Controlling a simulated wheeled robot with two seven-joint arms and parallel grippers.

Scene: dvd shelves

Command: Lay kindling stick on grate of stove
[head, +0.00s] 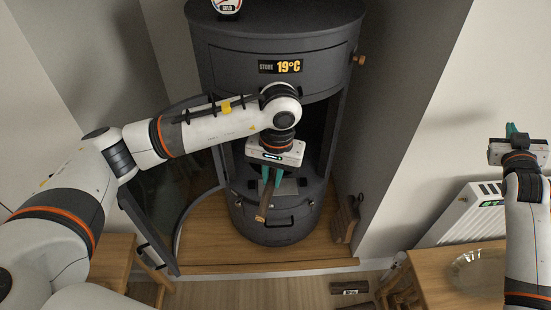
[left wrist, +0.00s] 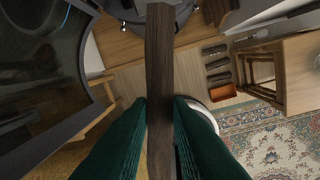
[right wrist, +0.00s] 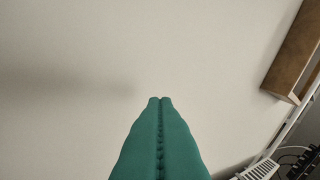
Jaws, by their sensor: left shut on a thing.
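The dark grey round stove (head: 275,228) stands in the corner with its front opening uncovered. My left gripper (head: 271,178) is in front of the opening, shut on a brown kindling stick (head: 264,206). The stick points down and toward the camera, apart from the stove's front as far as I can tell. In the left wrist view the stick (left wrist: 160,50) runs between the green fingers (left wrist: 160,103) and reaches past their tips. The grate is hidden or too dark to make out. My right gripper (head: 511,130) is far right; in the right wrist view its green fingers (right wrist: 160,100) meet, empty.
The glass stove door (head: 160,205) stands open at the left, below my left arm. Firewood (head: 345,218) leans right of the stove. A radiator (head: 460,216) and a wooden table with a glass bowl (head: 480,272) are at the right. A stool (head: 116,256) is at lower left.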

